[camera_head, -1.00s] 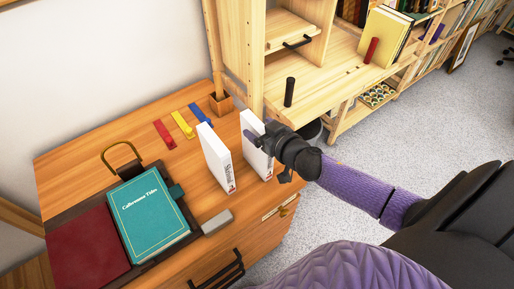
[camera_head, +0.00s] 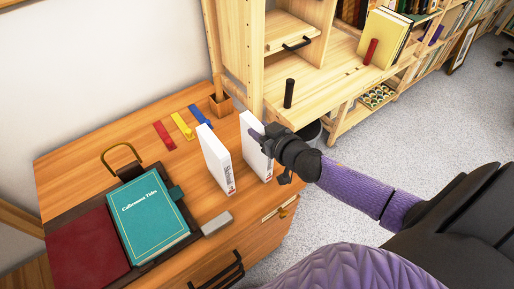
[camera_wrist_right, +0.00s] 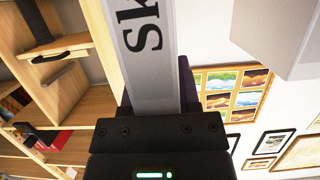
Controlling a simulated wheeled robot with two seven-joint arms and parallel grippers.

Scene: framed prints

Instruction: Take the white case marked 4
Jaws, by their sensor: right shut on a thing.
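Two white cases stand upright side by side on the wooden desk (camera_head: 85,152). My right gripper (camera_head: 260,137) is shut on the upper part of the right-hand case (camera_head: 252,165), coming in from the right. In the right wrist view that case (camera_wrist_right: 150,60) runs up from between the jaws, with large black letters "Sk" on its spine. The other case (camera_head: 214,162) stands just to its left with a gap between. Its spine has dark lettering and a small red mark. I cannot read a number 4 on either case. My left gripper is not in view.
A teal book (camera_head: 148,212), a grey block (camera_head: 217,223) and red, yellow and blue strips (camera_head: 182,126) lie on the desk. A wooden shelf unit (camera_head: 330,60) with a black cylinder (camera_head: 289,93) stands behind. Grey floor (camera_head: 420,135) is free at right.

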